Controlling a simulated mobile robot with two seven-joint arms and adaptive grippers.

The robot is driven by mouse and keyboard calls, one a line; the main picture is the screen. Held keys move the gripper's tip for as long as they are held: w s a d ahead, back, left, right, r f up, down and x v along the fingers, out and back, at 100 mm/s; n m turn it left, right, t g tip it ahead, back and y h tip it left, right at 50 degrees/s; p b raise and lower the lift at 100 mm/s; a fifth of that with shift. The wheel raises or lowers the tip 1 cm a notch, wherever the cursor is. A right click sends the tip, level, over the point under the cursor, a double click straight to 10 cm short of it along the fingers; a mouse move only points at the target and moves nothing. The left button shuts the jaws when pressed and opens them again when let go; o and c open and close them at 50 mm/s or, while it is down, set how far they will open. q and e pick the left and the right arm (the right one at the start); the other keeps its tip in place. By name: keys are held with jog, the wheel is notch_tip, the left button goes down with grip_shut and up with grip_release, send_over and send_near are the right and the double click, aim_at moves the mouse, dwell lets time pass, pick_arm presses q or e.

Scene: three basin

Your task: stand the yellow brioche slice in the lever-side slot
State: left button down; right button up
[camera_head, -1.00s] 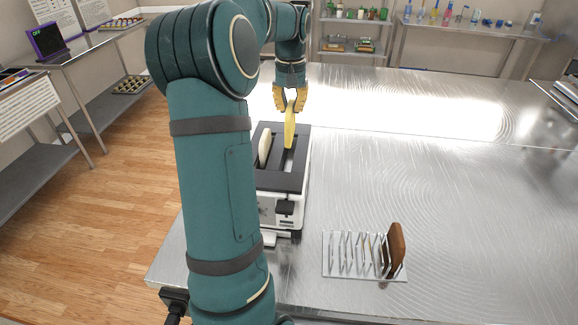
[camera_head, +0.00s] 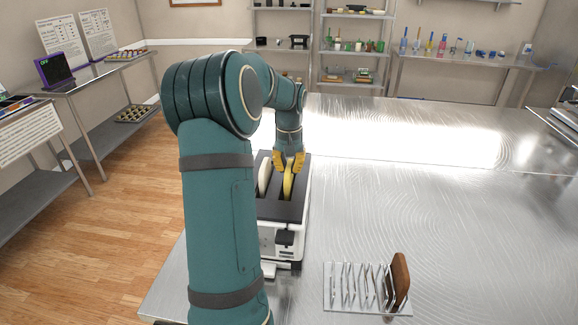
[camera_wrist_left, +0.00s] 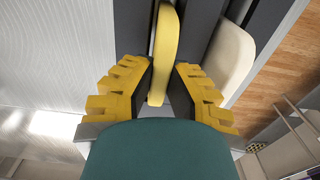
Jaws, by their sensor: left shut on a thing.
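The toaster has a white body (camera_head: 267,241) and a black top (camera_head: 281,211) with two long slots. A dark lever (camera_head: 285,240) is on its near end. The yellow brioche slice (camera_head: 288,186) is upright at the right slot, its lower part appearing to be inside; exact depth cannot be told. My left gripper (camera_head: 289,165) is shut on its upper part from above. In the left wrist view the slice (camera_wrist_left: 165,45) is between the yellow fingers (camera_wrist_left: 163,88). A pale slice (camera_head: 264,178) stands in the left slot. My right gripper is not in view.
A wire rack (camera_head: 352,288) holding a brown slice (camera_head: 399,279) stands on the steel table (camera_head: 440,215), right of the toaster. The table between and behind is clear. My left arm hides the toaster's left side. Shelves with bottles stand at the back.

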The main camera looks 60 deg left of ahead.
pick_arm(q)
jog(key=shift+f, duration=0.15)
jog(key=c, duration=1.1)
grip_release()
jog(key=shift+o, duration=0.2)
notch_tip(320, 180, up, 12)
jog(key=p, duration=0.1)
jog(key=shift+r+p, duration=0.2)
jog(key=shift+p, duration=0.15)
